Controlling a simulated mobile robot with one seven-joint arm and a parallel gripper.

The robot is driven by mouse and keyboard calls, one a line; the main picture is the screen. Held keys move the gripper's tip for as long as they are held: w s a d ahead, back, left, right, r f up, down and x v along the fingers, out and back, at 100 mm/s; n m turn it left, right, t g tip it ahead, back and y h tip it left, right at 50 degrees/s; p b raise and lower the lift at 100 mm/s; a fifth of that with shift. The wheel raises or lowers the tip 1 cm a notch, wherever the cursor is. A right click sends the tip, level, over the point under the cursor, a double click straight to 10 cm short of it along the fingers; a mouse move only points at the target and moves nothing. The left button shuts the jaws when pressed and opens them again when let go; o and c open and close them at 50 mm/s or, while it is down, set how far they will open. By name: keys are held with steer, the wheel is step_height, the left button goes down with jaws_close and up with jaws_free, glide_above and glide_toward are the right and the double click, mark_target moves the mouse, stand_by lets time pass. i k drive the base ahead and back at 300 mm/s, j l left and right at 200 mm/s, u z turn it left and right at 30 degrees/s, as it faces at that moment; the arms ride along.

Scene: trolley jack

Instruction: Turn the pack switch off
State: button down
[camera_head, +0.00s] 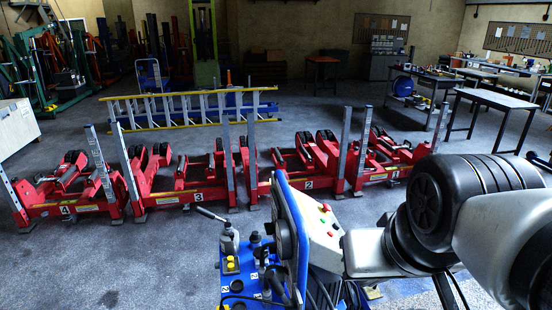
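A blue unit (236,288) stands close in front at the bottom middle, with levers, a yellow part and labels on top. Beside it a white control box (318,235) carries a red button (325,207) and small coloured buttons. I cannot tell which of these controls is the pack switch, nor whether it is on or off. My arm's thick black and grey links fill the right side and reach left to beside the white box. My gripper is not in view.
Several red numbered trolley jacks (190,186) with upright posts stand in a row across the floor. A yellow and grey ladder (200,108) lies behind them. Workbenches (500,98) and a cart (412,88) stand at the back right. Grey floor at the left front is clear.

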mark_target(270, 230)
steer(key=j+z, duration=0.2)
steer(key=j, duration=0.45)
steer(key=k+j+z, duration=0.2)
steer(key=j, duration=0.45)
steer(key=j+z, duration=0.2)
steer(key=j, duration=0.5)
